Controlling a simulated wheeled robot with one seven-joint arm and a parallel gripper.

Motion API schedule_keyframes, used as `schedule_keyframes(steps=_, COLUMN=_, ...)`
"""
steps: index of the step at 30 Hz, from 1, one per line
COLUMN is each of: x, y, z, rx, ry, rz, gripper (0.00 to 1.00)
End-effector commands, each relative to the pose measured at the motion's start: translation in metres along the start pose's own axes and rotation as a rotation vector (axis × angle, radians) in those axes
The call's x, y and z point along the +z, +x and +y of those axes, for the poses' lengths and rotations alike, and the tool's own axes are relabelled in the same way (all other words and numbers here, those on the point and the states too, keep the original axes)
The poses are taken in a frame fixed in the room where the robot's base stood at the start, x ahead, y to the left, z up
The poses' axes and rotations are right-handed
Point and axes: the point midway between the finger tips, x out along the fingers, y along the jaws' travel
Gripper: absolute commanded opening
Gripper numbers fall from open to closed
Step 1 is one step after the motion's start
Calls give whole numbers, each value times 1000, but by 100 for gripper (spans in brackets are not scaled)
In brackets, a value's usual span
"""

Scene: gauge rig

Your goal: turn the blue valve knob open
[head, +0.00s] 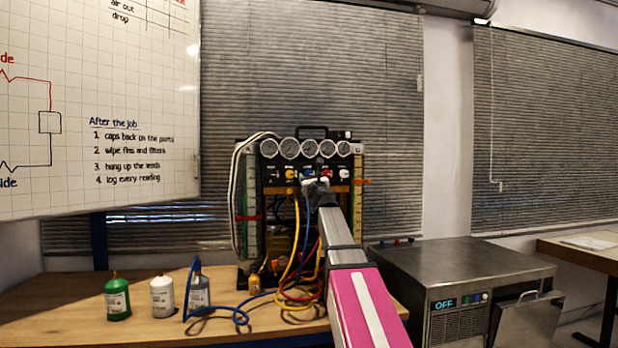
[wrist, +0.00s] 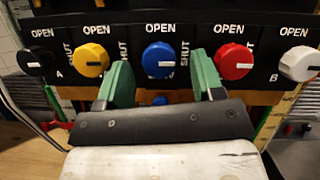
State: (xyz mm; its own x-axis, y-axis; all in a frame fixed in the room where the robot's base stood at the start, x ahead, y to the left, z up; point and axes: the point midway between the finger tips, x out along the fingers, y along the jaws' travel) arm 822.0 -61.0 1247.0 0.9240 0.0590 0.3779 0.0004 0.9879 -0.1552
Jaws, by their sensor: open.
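The blue valve knob (wrist: 159,59) sits in the middle of a row of knobs in the wrist view, with OPEN printed above it and SHUT to its sides. A pale pointer mark on it lies roughly level, toward its right side. My gripper (wrist: 163,80) is open, with one green finger left of the blue knob and the other right of it. I cannot tell whether the fingers touch it. In the head view my gripper (head: 317,184) reaches the gauge rig (head: 305,160) and hides most of the blue knob.
A yellow knob (wrist: 91,60) and a red knob (wrist: 233,61) stand close outside the fingers. A black knob (wrist: 35,60) and a white knob (wrist: 300,63) are at the ends. Hoses (head: 295,240) hang below the rig. Bottles (head: 162,297) stand on the bench at left.

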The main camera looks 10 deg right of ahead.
Motion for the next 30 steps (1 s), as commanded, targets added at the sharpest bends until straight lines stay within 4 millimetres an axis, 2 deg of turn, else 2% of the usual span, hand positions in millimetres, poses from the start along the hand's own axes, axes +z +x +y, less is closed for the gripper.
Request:
schedule_keyframes(steps=1, x=0, y=10, z=0, rx=0, ry=0, rz=0, gripper=61)
schedule_keyframes(steps=4, x=0, y=17, z=0, rx=0, ry=-1, rz=0, gripper=61)
schedule_keyframes(steps=13, x=0, y=18, z=0, rx=0, ry=-1, rz=0, gripper=61)
schedule_keyframes(steps=15, x=0, y=18, z=0, rx=0, ry=-1, rz=0, gripper=38)
schedule_keyframes(steps=18, x=0, y=18, z=0, rx=1, ry=-1, rz=0, gripper=12)
schedule_keyframes(steps=30, x=0, y=18, z=0, rx=21, ry=-51, rz=0, gripper=12)
